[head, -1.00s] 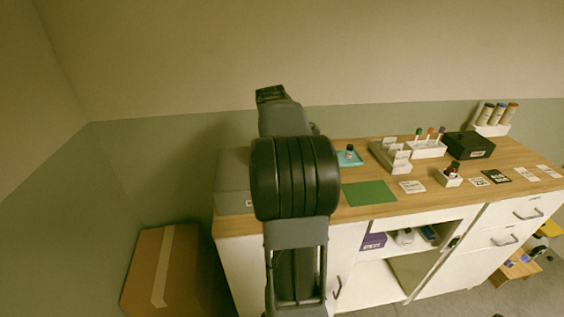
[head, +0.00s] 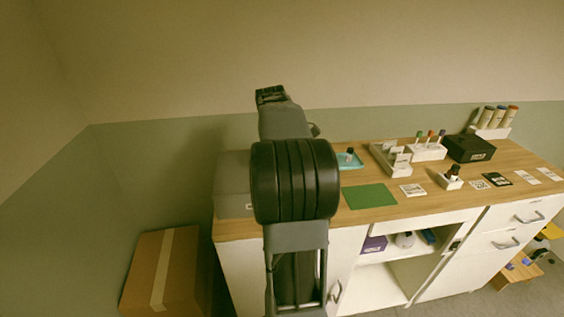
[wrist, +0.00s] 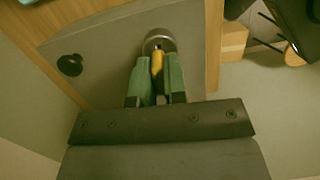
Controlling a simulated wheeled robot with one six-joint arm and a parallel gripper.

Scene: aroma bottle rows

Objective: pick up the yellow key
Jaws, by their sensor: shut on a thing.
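The yellow key (wrist: 157,64) shows between the green fingers of my gripper (wrist: 156,78) in the wrist view. My gripper is shut on it. The key's far end is at a round metal ring (wrist: 158,36) on a grey box (wrist: 110,55); I cannot tell how deep it sits in the ring. A black knob (wrist: 70,65) is on the same grey face, to the left. In the head view the grey box (head: 233,172) stands at the counter's left end, partly behind my arm. The key and fingertips are hidden there.
The wooden counter (head: 385,207) carries a green mat (head: 369,196), a teal tray (head: 349,163), white racks (head: 428,152) and a black box (head: 469,148). A cardboard box (head: 162,270) stands on the floor at left. White cabinet doors and an open shelf are below.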

